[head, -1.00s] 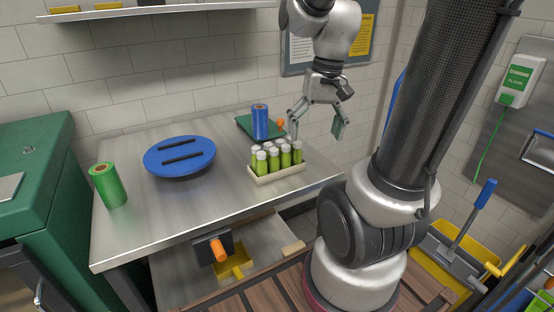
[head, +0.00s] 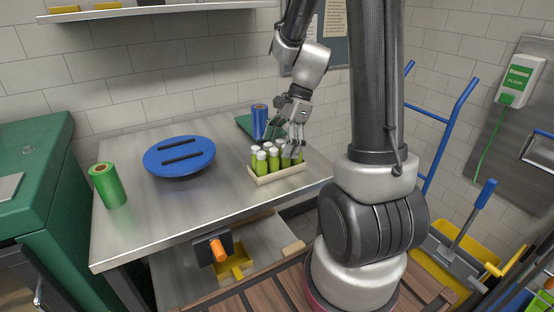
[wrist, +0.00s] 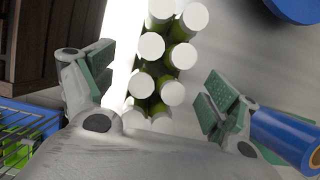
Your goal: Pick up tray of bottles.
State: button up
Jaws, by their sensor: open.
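The tray of bottles is a small cream tray (head: 280,175) near the front right of the steel table. It holds several upright green bottles (head: 262,163) with white caps in rows. My gripper (head: 285,143) is open and points down just above the back right part of the tray. In the wrist view, the white caps (wrist: 152,46) lie between the spread green-padded fingers of my gripper (wrist: 158,88). The fingers appear apart from the bottles. My gripper hides some bottles in the head view, and the tray's base is hard to make out in the wrist view.
A blue roll (head: 259,122) stands behind the tray by a green board (head: 244,123); the roll also shows near the right finger in the wrist view (wrist: 284,135). A slotted blue disc (head: 180,157) and green roll (head: 108,186) stand left. The table's front is clear.

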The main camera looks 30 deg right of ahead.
aim_at(277, 156)
jog(key=x, duration=0.4)
jog(key=shift+d, duration=0.15)
jog(key=c, duration=1.4)
